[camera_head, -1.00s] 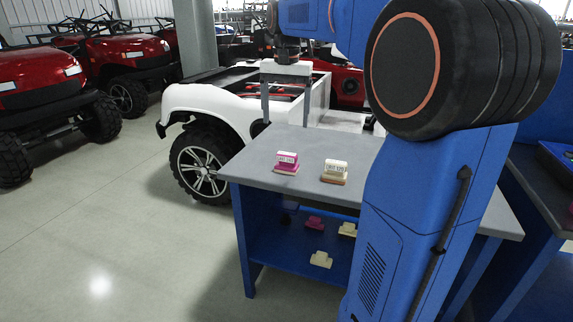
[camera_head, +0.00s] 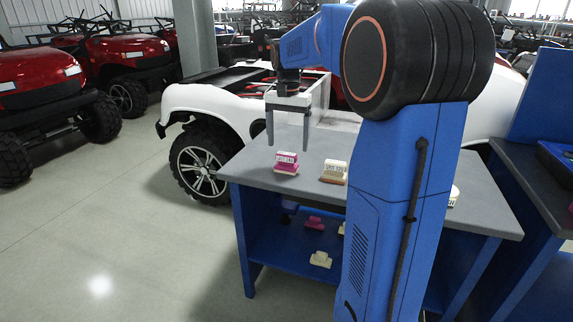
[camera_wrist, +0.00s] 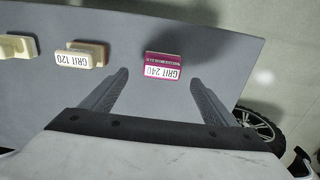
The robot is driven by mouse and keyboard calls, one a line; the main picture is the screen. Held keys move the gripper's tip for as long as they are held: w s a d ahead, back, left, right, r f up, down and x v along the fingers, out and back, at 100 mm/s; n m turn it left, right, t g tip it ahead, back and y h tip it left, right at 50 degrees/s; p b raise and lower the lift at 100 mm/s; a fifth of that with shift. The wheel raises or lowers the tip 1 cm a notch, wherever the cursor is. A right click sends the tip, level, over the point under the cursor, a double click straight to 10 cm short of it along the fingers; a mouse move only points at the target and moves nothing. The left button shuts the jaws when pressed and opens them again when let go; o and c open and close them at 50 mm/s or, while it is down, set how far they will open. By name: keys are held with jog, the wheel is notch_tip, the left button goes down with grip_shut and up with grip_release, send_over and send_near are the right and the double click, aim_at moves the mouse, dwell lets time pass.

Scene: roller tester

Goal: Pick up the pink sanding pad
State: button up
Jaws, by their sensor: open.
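The pink sanding pad (camera_head: 286,161) sits on the grey tabletop near its left end, with a white label on it. In the wrist view the pink pad (camera_wrist: 163,66) reads "GRIT 240" and lies beyond the fingertips, between their lines. My gripper (camera_head: 287,146) is open and empty, with its fingers pointing down above the table around the pink pad's position in the picture. The wrist view shows both grey fingers of my gripper (camera_wrist: 158,80) spread apart, with neither touching the pad.
A cream pad (camera_head: 334,171) stands right of the pink one and reads "GRIT 120" in the wrist view (camera_wrist: 82,56). Another cream pad (camera_wrist: 18,47) is farther left there. Several pads lie on the lower shelf (camera_head: 275,255). A white vehicle (camera_head: 200,100) stands behind the table.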

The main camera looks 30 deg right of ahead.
aim_at(287, 154)
jog(key=shift+a+f, duration=0.15)
jog(key=shift+f, duration=1.55)
jog(key=shift+a+f, duration=0.1)
jog(key=shift+f, duration=1.6)
jog(key=c, duration=1.2)
